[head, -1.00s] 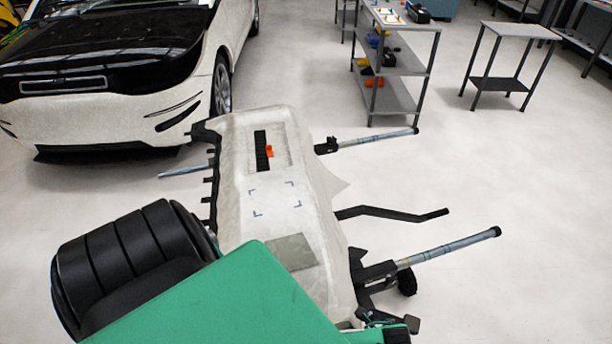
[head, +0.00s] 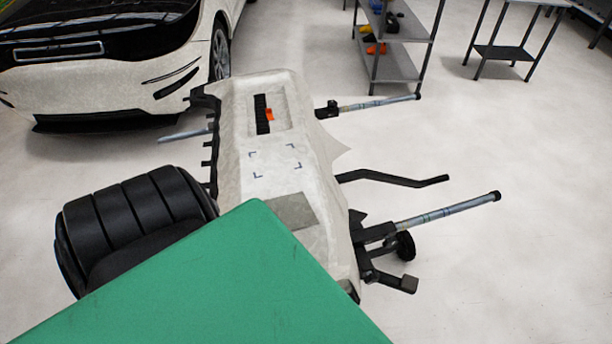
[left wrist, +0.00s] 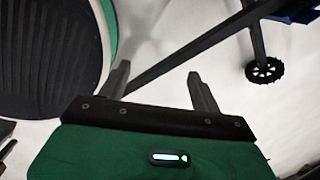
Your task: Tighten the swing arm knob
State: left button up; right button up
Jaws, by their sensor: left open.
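A long bumper (head: 225,180) in pale wrap lies on a dark stand ahead of me in the head view. Near the stand's near right end is a dark bracket (head: 372,234) with a black round part (head: 405,246) beside it, possibly the knob or a caster. The left wrist view shows a black round part with a toothed edge (left wrist: 264,70) at a dark bar (left wrist: 195,48); I cannot tell if it is the knob. My left gripper (left wrist: 159,80) is open and empty, its fingers apart, with the toothed part beyond and right. My right gripper is not in view.
Grey padded bars (head: 447,210) and a bent black bar (head: 395,178) stick out right of the bumper. A white car (head: 120,90) stands at the back left, a shelf rack (head: 398,65) and a small table (head: 500,53) at the back right. The floor at right is clear.

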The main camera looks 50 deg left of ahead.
pick_arm(q)
jog(key=s+a+f+n+b, duration=0.1)
jog(key=s+a+f+n, duration=0.1)
jog(key=s+f+n, duration=0.3)
jog(key=s+f, duration=0.4)
jog(key=s, duration=0.1)
jog(key=shift+s+a+f+h, duration=0.35)
jog(key=shift+a+f+h, duration=0.05)
